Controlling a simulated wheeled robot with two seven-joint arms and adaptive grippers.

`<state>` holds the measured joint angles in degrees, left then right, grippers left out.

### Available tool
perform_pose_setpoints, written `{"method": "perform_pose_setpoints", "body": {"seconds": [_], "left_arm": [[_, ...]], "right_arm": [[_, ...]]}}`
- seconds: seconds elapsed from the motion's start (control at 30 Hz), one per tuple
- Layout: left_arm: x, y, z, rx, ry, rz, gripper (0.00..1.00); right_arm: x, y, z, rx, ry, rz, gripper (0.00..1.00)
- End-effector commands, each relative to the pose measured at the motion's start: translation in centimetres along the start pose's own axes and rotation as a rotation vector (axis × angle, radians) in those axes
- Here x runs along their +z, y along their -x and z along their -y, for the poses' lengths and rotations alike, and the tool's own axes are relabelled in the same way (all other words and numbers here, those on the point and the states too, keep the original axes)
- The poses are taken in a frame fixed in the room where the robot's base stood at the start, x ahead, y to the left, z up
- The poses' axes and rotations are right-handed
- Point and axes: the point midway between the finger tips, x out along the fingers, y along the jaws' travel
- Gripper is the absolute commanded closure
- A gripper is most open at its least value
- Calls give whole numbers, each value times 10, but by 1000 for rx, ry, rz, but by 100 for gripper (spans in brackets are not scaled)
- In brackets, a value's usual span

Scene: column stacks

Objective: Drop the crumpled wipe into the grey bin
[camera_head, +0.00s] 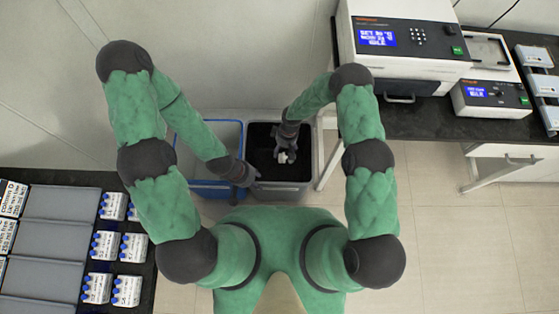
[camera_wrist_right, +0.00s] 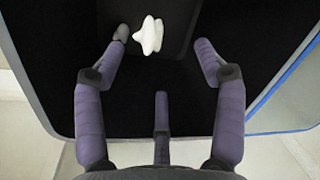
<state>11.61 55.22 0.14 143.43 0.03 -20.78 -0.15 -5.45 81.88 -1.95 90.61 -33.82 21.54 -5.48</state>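The crumpled wipe (camera_wrist_right: 148,38) is a small white lump. It shows in the right wrist view beyond my spread fingers, close to the left fingertip and against the dark inside of the grey bin. I cannot tell whether it is in the air or lying on the bin's floor. In the head view the wipe (camera_head: 282,157) is partly hidden by my right gripper (camera_head: 287,153). That gripper is open over the grey bin (camera_head: 281,186), whose rim (camera_wrist_right: 37,107) also shows in the right wrist view. My left gripper (camera_head: 242,175) is near the adjoining bin rims; its fingers are unclear.
A blue-rimmed bin (camera_head: 215,189) stands directly left of the grey bin. A dark bench (camera_head: 425,119) with white instruments (camera_head: 405,35) is at the right. A dark table (camera_head: 76,178) with grey trays and boxes of blue-capped bottles is at the left. The floor at lower right is clear.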

Motion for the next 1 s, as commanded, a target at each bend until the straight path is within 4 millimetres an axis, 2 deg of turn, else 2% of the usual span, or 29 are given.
{"method": "perform_pose_setpoints", "body": {"seconds": [0.27, 0.43, 1.0], "left_arm": [[0, 0, 0, 0, 0, 0, 60], [0, 0, 0, 0, 0, 0, 60], [0, 0, 0, 0, 0, 0, 60]], "right_arm": [[0, 0, 0, 0, 0, 0, 27], [0, 10, 0, 1, 0, 0, 27], [0, 102, 0, 1, 1, -1, 27]]}}
